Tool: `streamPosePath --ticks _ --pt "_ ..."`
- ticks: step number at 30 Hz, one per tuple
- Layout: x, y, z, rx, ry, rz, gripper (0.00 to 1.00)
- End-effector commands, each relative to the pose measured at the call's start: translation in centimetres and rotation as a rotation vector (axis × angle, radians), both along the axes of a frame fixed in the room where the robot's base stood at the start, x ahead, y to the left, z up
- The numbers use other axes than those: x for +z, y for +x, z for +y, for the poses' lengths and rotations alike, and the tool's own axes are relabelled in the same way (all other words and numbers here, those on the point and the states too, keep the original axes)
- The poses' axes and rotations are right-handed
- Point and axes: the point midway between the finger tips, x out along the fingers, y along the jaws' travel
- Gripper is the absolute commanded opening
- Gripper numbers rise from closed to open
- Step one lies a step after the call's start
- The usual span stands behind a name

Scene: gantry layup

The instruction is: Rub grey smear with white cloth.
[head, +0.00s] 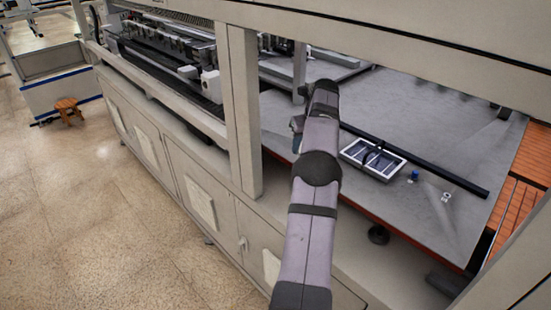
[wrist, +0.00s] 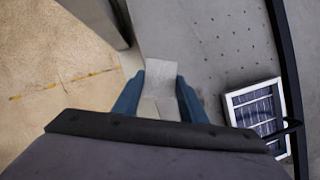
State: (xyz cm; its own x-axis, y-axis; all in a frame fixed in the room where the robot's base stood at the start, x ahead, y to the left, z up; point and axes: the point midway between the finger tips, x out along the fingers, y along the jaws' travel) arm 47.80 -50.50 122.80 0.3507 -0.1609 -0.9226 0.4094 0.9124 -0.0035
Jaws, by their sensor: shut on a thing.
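My gripper (wrist: 160,92) shows in the wrist view with its two blue fingers on either side of a pale white cloth (wrist: 160,74). The cloth is held between them and sticks out past the fingertips. It hangs near the edge of the grey table, but I cannot tell if it touches the surface. In the head view my gripper (head: 297,126) is small and partly hidden by my arm, and the cloth does not show there. I cannot make out the grey smear in either view.
The grey table (head: 400,110) has a white-framed tray (head: 397,160) with dark panels and a black handle. A long black bar (head: 430,167) lies behind it. A small blue item (head: 413,176) and a small white piece (head: 446,196) lie to the right. A beige post (head: 240,110) stands left of my arm.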

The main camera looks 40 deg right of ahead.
Motion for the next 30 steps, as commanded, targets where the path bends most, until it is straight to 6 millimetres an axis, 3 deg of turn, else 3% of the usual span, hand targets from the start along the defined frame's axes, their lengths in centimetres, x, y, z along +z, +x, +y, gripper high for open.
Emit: streamPosePath --ticks 3,6,22,30 --pt "1.7 -2.0 -2.8 -0.185 -0.001 -0.001 0.14" --pt "2.3 -3.0 -4.0 -0.279 0.001 0.0 0.14" --pt "2.9 -4.1 -5.0 -0.367 0.004 0.0 0.14" --pt "2.1 -4.0 -5.0 -0.365 0.005 0.002 0.14"
